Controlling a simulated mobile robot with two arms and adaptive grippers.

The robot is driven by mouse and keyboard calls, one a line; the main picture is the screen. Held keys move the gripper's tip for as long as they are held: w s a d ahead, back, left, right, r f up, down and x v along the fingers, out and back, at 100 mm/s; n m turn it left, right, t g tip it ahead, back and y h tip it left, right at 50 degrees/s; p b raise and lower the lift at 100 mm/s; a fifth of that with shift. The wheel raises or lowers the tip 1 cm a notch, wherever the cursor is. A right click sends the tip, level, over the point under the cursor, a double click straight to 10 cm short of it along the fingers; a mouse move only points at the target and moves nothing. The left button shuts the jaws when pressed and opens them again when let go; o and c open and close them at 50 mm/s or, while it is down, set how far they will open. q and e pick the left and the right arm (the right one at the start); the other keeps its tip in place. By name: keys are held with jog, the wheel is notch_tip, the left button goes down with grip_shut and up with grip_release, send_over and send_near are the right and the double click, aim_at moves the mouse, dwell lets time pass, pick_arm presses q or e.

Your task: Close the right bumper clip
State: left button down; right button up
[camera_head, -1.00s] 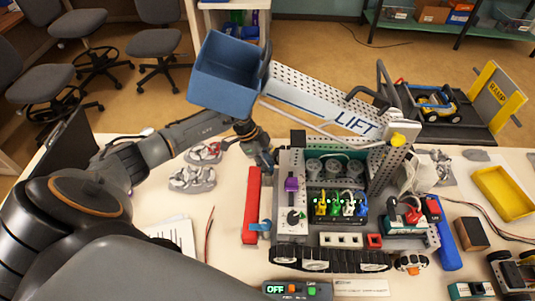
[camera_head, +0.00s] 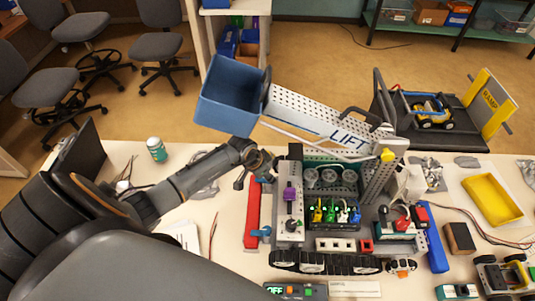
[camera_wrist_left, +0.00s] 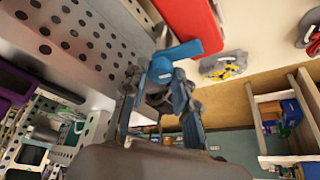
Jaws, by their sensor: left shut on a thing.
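The red bumper (camera_head: 252,216) lies along the left side of the tracked robot model (camera_head: 335,220). A blue clip (camera_head: 261,233) sits at its near end. My left gripper (camera_head: 250,172) is at the bumper's far end, beside the model's grey side plate. In the left wrist view a blue clip (camera_wrist_left: 166,66) with a flat lever lies between the fingertips of my left gripper (camera_wrist_left: 158,88), close to the red bumper (camera_wrist_left: 192,22). The gripper is shut on this clip; the fingers partly hide it, so its exact angle is unclear. My right gripper is out of view.
The blue bucket (camera_head: 230,98) and perforated lift arm (camera_head: 310,112) rise above my left gripper. A green can (camera_head: 156,149) stands at the table's left. A yellow tray (camera_head: 492,200) and a blue bar (camera_head: 437,250) lie to the right.

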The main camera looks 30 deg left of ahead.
pick_arm(q)
jog(key=shift+s+n+y, duration=0.1)
jog(key=shift+n+y, duration=0.2)
jog(key=shift+n, duration=0.3)
jog(key=c, duration=1.3)
grip_release()
jog(key=shift+s+r, duration=0.1)
jog(key=shift+r, duration=0.3)
jog(key=s+a, duration=0.1)
jog(key=s, duration=0.3)
jog(key=s+a+r, duration=0.1)
jog(key=s, duration=0.3)
jog(key=s+r, duration=0.1)
jog(key=s, duration=0.3)
jog(key=shift+s+a, duration=0.3)
jog(key=shift+a, duration=0.1)
